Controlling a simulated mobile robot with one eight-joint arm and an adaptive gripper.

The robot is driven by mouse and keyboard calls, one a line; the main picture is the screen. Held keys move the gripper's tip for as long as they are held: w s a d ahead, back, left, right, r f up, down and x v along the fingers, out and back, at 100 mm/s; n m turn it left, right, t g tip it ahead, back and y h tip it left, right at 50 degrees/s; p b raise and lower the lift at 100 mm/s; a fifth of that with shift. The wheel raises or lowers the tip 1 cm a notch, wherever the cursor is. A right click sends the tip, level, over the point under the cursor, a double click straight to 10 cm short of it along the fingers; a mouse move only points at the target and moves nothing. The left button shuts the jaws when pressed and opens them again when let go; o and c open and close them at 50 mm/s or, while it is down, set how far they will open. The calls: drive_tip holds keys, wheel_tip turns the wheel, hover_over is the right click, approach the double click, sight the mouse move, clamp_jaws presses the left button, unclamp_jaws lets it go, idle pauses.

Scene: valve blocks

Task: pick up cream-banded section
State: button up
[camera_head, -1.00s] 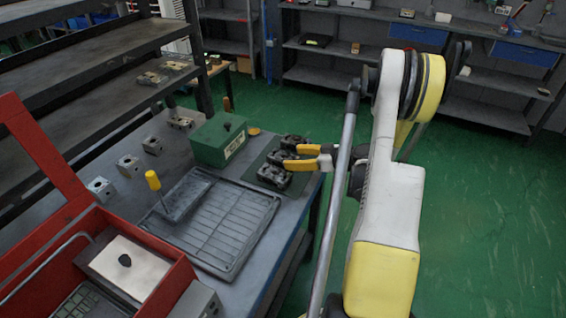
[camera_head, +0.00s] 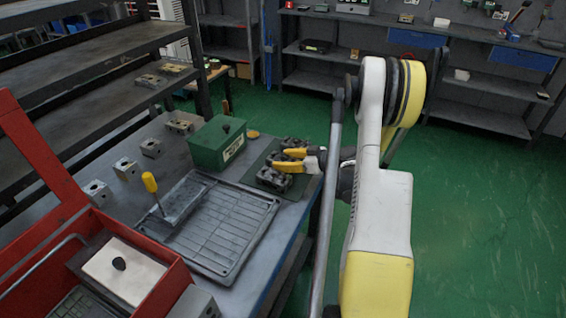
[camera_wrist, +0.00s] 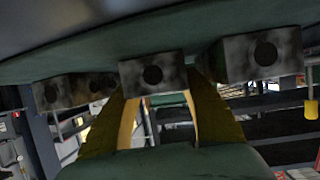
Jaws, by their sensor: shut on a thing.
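Several dark grey valve sections (camera_head: 271,178) sit in a row on a dark green mat (camera_head: 254,172) at the table's right edge. My gripper (camera_head: 284,161), with yellow fingers, reaches in from the right and is shut on the middle section. In the wrist view, which looks upside down, the fingers (camera_wrist: 160,108) are at either side of the middle section (camera_wrist: 153,74), a block with a round hole. It still appears to be at the mat. Another section (camera_wrist: 262,54) shows on each side of it. I cannot make out a cream band on any section.
A green box (camera_head: 217,142) stands just left of the mat. A black ribbed tray (camera_head: 222,228) and a yellow-handled tool (camera_head: 150,183) are nearer. A red toolbox (camera_head: 160,300) is at front left. Metal blocks (camera_head: 126,168) line the back. Green floor is clear at right.

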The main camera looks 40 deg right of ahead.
drive_tip(key=shift+r, duration=0.1)
wheel_tip(320, 180, up, 4)
drive_tip(key=p, duration=0.2)
drive_tip(key=shift+r+p, duration=0.15)
drive_tip(key=shift+p, duration=0.15)
drive_tip(key=s+d+r+p, duration=0.4)
drive_tip(key=s+d+r, duration=0.3)
drive_tip(key=s, duration=0.2)
wheel_tip(320, 180, up, 3)
hover_over(283, 159)
drive_tip(key=s+a, duration=0.1)
drive_tip(key=a, duration=0.4)
drive_tip(key=w+a+r, duration=0.3)
drive_tip(key=a, duration=0.7)
drive_tip(key=s+a+r, duration=0.1)
drive_tip(key=a+r, duration=0.2)
drive_tip(key=a, duration=0.6)
drive_tip(key=a+r, duration=0.2)
drive_tip(key=a, duration=0.8)
drive_tip(key=shift+s+a+r, duration=0.25)
drive_tip(key=shift+s+r, duration=0.1)
drive_tip(key=shift+r, duration=0.05)
drive_tip(key=shift+d+f, duration=0.1)
